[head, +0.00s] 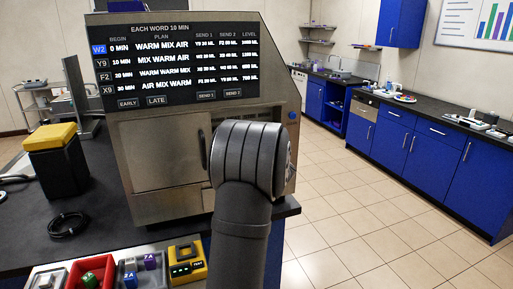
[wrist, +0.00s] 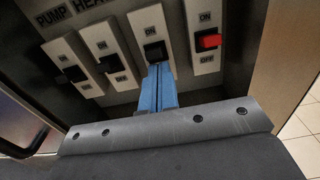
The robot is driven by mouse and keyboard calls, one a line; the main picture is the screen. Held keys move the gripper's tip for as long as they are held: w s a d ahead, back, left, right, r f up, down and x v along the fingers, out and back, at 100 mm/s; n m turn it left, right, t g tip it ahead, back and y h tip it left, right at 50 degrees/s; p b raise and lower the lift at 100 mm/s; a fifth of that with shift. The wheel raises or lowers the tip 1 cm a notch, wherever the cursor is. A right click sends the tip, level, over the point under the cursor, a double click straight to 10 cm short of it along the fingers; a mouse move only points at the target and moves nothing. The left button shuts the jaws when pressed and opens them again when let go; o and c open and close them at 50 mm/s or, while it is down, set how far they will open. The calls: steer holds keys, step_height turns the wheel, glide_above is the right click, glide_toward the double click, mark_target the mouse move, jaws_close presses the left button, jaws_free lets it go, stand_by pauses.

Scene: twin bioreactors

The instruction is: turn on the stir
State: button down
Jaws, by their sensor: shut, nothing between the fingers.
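In the wrist view, a panel carries a row of switches on pale plates marked ON at the top and OFF at the bottom. The first two are black, a far-left switch (wrist: 75,74) and a second switch (wrist: 111,64). A third black switch (wrist: 155,50) stands right above my gripper (wrist: 158,69). A red switch (wrist: 208,40) is at the right. My gripper's blue fingers are together and empty, with tips at or just below the third switch; I cannot tell if they touch. The labels "PUMP" and "HEA" show; no stir label is visible.
In the head view, the steel bioreactor cabinet (head: 165,150) bears a screen (head: 180,62); my arm hides its switches. A yellow-topped black box (head: 58,160), a black cable coil (head: 68,224) and a tray (head: 48,279) of coloured blocks are on the bench. Open floor lies right.

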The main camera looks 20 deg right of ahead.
steer(key=shift+f, duration=0.15)
steer(key=f, duration=0.1)
steer(key=s+f, duration=0.1)
steer(key=f, duration=0.1)
steer(key=shift+s+f, duration=0.1)
steer(key=shift+f, duration=0.2)
steer(key=s+r, duration=0.6)
steer(key=s, duration=0.2)
steer(key=w+f, duration=0.8)
steer(key=w, duration=0.1)
steer(key=shift+s+r, duration=0.15)
steer(key=shift+s, duration=0.9)
steer(key=shift+s+r, duration=0.15)
steer(key=shift+s, duration=0.85)
